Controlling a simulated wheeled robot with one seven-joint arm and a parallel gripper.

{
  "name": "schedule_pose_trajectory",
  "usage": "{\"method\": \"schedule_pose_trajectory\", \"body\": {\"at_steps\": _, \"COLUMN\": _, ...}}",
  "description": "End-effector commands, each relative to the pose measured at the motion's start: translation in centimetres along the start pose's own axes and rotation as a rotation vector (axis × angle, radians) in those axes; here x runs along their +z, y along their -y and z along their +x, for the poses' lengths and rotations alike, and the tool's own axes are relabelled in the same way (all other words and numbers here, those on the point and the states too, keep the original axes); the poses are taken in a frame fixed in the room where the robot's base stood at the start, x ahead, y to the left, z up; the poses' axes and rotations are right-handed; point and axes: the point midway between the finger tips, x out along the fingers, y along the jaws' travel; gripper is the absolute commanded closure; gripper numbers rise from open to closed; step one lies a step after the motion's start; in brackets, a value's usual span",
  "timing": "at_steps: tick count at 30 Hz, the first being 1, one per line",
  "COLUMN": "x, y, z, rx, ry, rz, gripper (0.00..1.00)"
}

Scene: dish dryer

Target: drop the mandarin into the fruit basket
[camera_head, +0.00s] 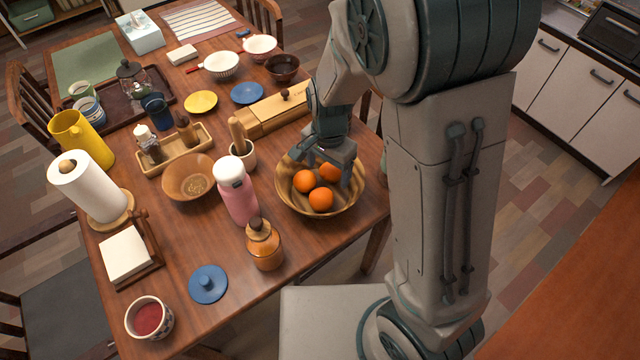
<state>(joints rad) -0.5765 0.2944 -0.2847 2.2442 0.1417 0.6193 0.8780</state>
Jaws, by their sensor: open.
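Three orange mandarins lie in the wooden fruit basket (318,206) at the right edge of the table: one at the left (305,181), one at the back right (329,172) and one at the front (321,199). I cannot tell which of them is the task's mandarin. My gripper (327,172) is over the back of the basket, pointing down. Its jaws are open, close above and around the back right mandarin. Whether a finger touches that fruit cannot be made out.
A pink bottle (238,193) and an orange jar (264,246) stand left of the basket. A mortar with pestle (242,152) and a wooden box (270,112) are behind it. A brown bowl (190,178) sits farther left. The table's right edge is close to the basket.

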Motion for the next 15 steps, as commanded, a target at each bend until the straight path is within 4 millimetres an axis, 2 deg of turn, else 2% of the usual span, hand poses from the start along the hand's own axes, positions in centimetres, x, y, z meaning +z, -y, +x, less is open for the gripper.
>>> {"method": "schedule_pose_trajectory", "body": {"at_steps": 15, "x": 0.0, "y": 0.1, "z": -10.8, "rx": -0.004, "ry": -0.003, "rz": 0.000, "gripper": 0.23}}
